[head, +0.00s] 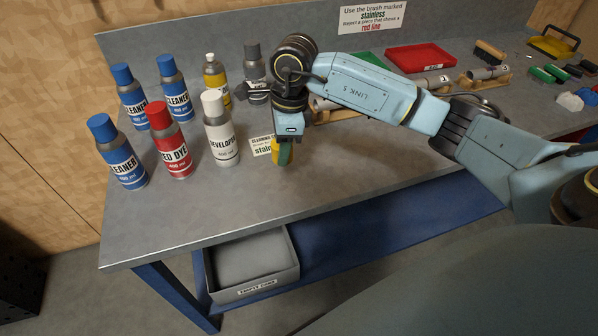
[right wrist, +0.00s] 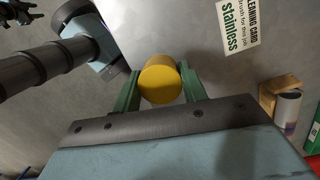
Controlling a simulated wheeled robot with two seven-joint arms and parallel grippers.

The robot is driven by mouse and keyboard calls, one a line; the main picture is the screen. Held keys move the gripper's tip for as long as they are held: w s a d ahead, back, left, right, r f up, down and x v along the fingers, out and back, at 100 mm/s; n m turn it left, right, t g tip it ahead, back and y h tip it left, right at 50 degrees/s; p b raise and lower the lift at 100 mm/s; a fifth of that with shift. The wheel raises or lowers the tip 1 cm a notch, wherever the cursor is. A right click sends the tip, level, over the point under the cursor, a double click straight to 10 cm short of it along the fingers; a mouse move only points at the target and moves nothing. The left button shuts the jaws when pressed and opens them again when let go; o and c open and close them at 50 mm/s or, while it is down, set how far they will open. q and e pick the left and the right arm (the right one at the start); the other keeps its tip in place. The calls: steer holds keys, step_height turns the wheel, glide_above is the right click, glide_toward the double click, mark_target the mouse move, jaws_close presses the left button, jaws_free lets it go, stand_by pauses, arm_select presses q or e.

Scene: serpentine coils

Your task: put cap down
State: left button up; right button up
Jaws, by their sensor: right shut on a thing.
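A yellow cap (right wrist: 160,82) sits between the green fingers of my right gripper (right wrist: 163,88) in the right wrist view. The gripper is shut on it, with a finger on each side. In the head view the right gripper (head: 282,153) points down over the front middle of the bench, and a bit of the yellow cap (head: 276,150) shows beside the green finger. I cannot tell whether the cap touches the bench top. My left gripper does not show in the head view.
Several cans stand at the left, among them a white developer can (head: 221,130) and a red dye can (head: 168,142). A cleaning card (head: 261,147) lies by the gripper. A grey bin (head: 252,268) is below the bench. Bare bench top (head: 225,195) lies in front.

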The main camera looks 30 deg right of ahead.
steer(key=d+m+p, duration=0.1)
steer(key=d+m, duration=0.2)
steer(key=m, duration=0.4)
steer(key=m+t+h+p, duration=0.1)
steer(key=m, duration=0.3)
glide_toward(297, 176)
steer(key=f, duration=0.3)
steer(key=w+f, duration=0.1)
steer(key=f, duration=0.1)
steer(key=shift+a+f, duration=0.15)
steer(key=shift+f, duration=0.25)
steer(key=shift+f, duration=0.2)
steer(key=o, duration=0.9)
steer(key=shift+o, duration=0.2)
steer(key=shift+r, duration=0.15)
